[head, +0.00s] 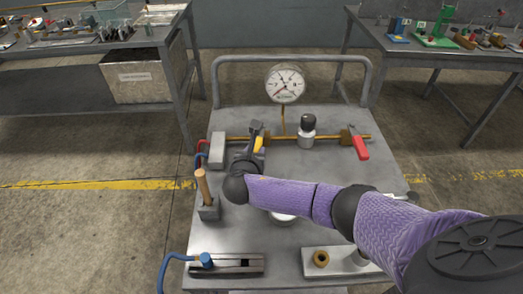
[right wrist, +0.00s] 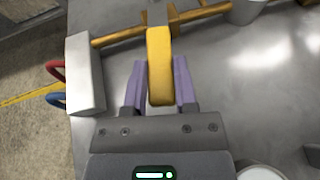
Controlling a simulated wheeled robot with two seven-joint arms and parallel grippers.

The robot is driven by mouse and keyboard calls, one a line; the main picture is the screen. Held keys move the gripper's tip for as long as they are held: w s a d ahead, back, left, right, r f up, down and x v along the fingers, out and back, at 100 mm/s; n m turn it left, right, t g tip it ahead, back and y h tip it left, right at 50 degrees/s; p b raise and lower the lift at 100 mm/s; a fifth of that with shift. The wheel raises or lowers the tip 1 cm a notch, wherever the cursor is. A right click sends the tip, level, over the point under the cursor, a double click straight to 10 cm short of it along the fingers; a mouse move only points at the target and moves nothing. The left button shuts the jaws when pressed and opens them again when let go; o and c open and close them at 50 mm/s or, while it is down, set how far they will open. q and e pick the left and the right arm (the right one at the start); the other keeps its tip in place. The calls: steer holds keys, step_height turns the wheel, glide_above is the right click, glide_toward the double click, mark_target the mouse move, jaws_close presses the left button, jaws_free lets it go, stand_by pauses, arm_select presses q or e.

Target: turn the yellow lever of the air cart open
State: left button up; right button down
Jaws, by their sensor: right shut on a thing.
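The air cart (head: 330,190) fills the middle of the head view, with a brass pipe (head: 285,138) running across its top. The yellow lever (head: 259,144) sits on the left part of this pipe, mostly hidden by my right gripper (head: 256,139). In the right wrist view the yellow lever (right wrist: 160,65) stands roughly crosswise to the pipe. The two purple fingers of my right gripper (right wrist: 159,88) are on either side of it, shut on it. My left gripper is in neither view.
A grey block (head: 217,149) is at the pipe's left end. A wooden-handled tool (head: 203,187) stands upright near my right wrist.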

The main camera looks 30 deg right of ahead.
steer(key=shift+w+a+m+g, duration=0.2)
steer(key=shift+a+m+g, duration=0.1)
steer(key=shift+m, duration=0.1)
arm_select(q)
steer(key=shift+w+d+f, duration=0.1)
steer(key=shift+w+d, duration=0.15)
arm_select(e)
steer(key=shift+h, duration=0.3)
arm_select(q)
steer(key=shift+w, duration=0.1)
arm_select(e)
steer(key=shift+c, duration=2)
jaws_free()
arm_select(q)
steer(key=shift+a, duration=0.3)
